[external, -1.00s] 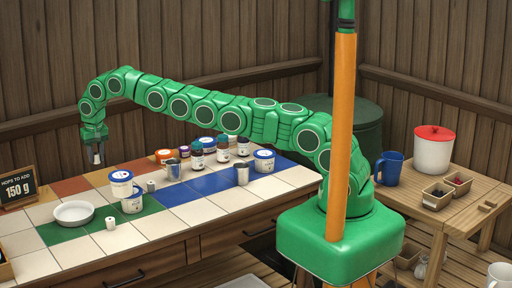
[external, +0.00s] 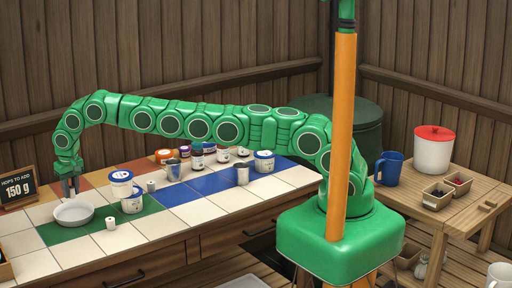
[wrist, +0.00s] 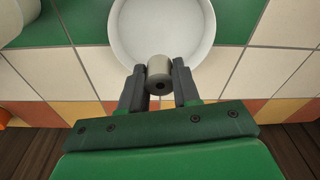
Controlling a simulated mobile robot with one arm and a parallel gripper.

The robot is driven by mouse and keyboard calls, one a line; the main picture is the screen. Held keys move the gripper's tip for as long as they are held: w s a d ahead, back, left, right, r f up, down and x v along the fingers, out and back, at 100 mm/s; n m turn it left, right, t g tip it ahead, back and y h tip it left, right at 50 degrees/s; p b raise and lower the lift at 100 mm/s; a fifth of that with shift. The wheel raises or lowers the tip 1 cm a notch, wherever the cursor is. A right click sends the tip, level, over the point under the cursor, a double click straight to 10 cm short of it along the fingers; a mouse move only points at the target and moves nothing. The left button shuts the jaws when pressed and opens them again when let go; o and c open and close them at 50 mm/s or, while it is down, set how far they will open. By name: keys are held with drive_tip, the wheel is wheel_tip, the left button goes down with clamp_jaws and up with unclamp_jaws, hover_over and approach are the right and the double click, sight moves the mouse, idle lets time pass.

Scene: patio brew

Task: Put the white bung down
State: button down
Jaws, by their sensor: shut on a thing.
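The white bung (wrist: 159,72) is a small pale cylinder with a dark hole in its end. My gripper (external: 70,187) is shut on it, one dark finger on each side, as the wrist view shows. The bung is hard to make out in the external view. My gripper is low over the table's left part, behind the white dish (external: 73,221). In the wrist view the dish (wrist: 163,22) is just beyond the bung and partly covered by it; I cannot tell whether they touch.
Two similar white cylinders (external: 151,186) (external: 110,224) stand on the tiled table. Stacked white tubs (external: 121,176) (external: 133,205) are right of the dish. Jars and metal cups stand farther back. The hops sign (external: 17,188) is left of my gripper. Cream tiles at front left are clear.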

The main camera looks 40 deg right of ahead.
sight(75, 215)
drive_tip(key=shift+f, duration=3.4)
drive_tip(key=c, duration=0.8)
unclamp_jaws()
drive_tip(key=shift+f, duration=0.15)
drive_tip(key=r, duration=0.4)
drive_tip(key=s+r, duration=0.1)
drive_tip(key=r, duration=0.7)
drive_tip(key=shift+s+d+r, duration=0.1)
drive_tip(key=shift+s+d, duration=0.1)
